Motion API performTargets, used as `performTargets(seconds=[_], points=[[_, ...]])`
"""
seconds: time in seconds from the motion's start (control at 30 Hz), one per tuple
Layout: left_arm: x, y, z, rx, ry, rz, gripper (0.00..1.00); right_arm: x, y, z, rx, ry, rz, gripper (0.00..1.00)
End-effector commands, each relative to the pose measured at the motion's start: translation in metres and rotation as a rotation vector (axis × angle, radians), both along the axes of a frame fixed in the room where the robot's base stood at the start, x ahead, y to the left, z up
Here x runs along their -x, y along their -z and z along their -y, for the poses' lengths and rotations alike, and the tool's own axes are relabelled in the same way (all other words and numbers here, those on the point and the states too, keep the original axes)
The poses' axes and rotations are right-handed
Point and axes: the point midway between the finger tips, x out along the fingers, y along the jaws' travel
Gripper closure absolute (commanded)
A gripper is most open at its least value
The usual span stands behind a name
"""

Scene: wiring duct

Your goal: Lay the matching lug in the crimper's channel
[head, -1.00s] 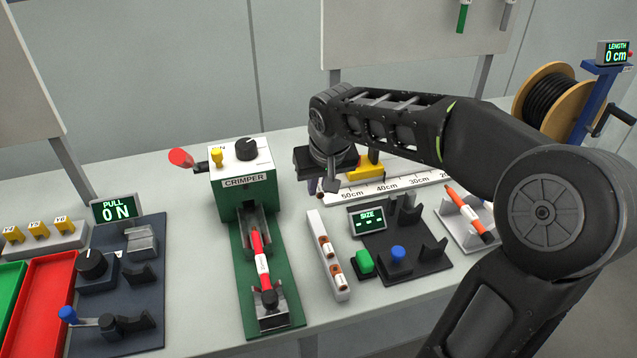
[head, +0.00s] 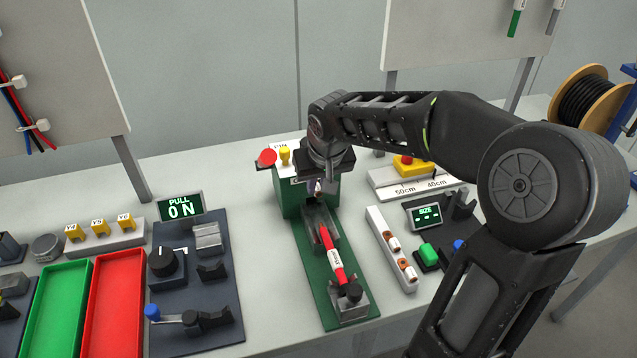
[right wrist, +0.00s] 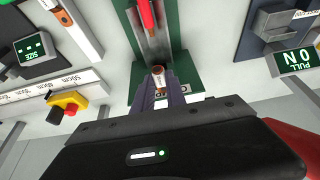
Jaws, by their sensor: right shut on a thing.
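My right gripper (head: 318,187) is shut on a copper lug with a white label (right wrist: 158,78), upright between the fingertips in the right wrist view. It is above the far end of the crimper's grey channel (head: 316,222), in front of the green crimper body (head: 289,200); I cannot tell whether the lug touches the channel. A red cable with a white label (head: 331,252) lies along the crimper's green base, its near end at a black-knobbed clamp (head: 350,295). The gripper hides part of the crimper's front. My left gripper is out of view.
A white lug rack (head: 379,225) with lugs stands right of the crimper, by the SIZE gauge (head: 428,214). The crimper's red-knobbed lever (head: 266,158) sticks out left. The PULL tester (head: 195,290) and red tray (head: 112,300) are left. The ruler (head: 385,180) lies behind right.

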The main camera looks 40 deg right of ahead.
Motion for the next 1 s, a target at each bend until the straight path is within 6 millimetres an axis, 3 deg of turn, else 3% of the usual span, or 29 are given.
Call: performTargets(seconds=[0.53,1.0], points=[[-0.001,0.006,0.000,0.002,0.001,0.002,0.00,-0.001,0.002,0.000,0.000,0.001,0.005,1.00],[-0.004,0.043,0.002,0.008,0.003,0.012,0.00,-0.001,0.047,0.000,0.000,0.001,0.005,1.00]])
